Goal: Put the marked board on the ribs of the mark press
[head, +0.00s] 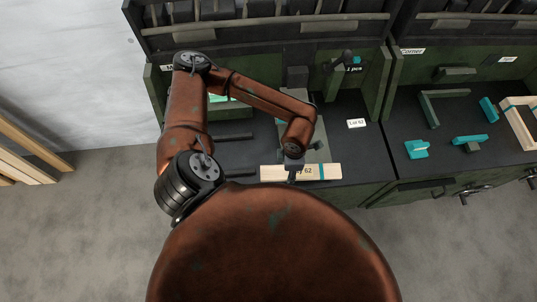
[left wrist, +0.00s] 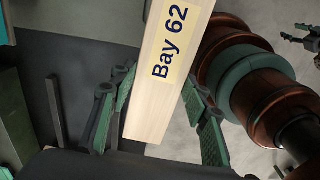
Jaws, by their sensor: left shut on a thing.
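The marked board (head: 273,173) is a pale wooden plank with a yellow label and a teal stripe across it in the head view. In the left wrist view the board (left wrist: 150,112) shows the label "Bay 62". My left gripper (head: 293,173) is shut on the board near its middle and holds it along the front edge of the left bench. In the left wrist view its green fingers (left wrist: 160,118) lie on both sides of the board. A grey upright (head: 297,77), perhaps part of the mark press, stands behind my forearm. The ribs cannot be made out clearly.
Two dark bars (head: 235,137) lie on the left bench. A "Lot 62" card (head: 356,124) lies right of my arm. The right bench holds teal blocks (head: 416,149), a dark corner piece (head: 431,106) and a wooden crate (head: 521,125). Dark claws (left wrist: 304,38), perhaps my right gripper, show in the wrist view.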

